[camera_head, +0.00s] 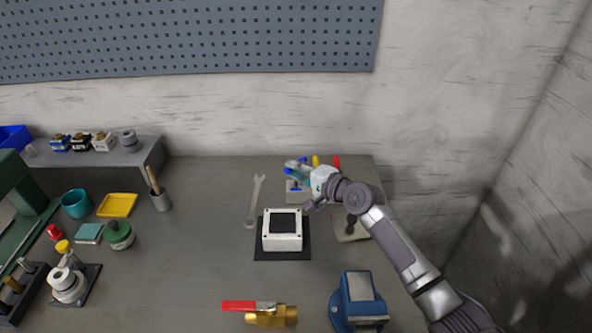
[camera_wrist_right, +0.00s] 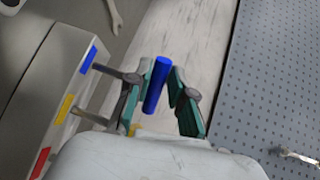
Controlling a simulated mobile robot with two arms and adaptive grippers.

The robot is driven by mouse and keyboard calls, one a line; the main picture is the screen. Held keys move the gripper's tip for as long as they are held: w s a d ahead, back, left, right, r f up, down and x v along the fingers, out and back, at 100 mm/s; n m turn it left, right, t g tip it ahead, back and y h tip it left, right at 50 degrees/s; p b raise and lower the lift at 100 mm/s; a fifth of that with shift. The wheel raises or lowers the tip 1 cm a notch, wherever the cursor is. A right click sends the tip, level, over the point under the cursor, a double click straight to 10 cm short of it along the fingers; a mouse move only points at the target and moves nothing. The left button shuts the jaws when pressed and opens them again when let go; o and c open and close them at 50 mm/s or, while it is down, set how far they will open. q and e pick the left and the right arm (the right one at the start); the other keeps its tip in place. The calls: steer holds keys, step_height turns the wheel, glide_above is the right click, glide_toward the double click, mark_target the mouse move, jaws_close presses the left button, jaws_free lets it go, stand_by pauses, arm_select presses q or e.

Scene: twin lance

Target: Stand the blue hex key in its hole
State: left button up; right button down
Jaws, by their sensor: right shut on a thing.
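The blue hex key (camera_wrist_right: 157,86) is between the teal fingers of my right gripper (camera_wrist_right: 168,95), which is shut on its blue handle. In the head view my right gripper (camera_head: 298,172) is over the hex key block (camera_head: 298,196), with blue showing at its tip. In the wrist view the block (camera_wrist_right: 38,95) carries blue, yellow and red marks. A thin grey rod runs from near the blue mark (camera_wrist_right: 88,60) towards a finger. I cannot tell whether the key's end is in its hole. My left gripper is not in view.
Yellow (camera_head: 316,160) and red (camera_head: 336,161) handles stand close beside my gripper. A spanner (camera_head: 256,200) lies left of the block. A white box with a black top (camera_head: 269,242) is in front. A blue vise (camera_head: 358,308) and a red-handled valve (camera_head: 270,318) are nearer.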

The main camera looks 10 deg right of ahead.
steer(key=shift+f, duration=0.3)
steer(key=c, duration=0.9)
jaws_free()
steer(key=shift+c, duration=0.2)
steer(key=shift+r, duration=0.1)
steer(key=v, duration=0.7)
steer(key=shift+s, duration=0.25)
steer(key=shift+d, duration=0.15)
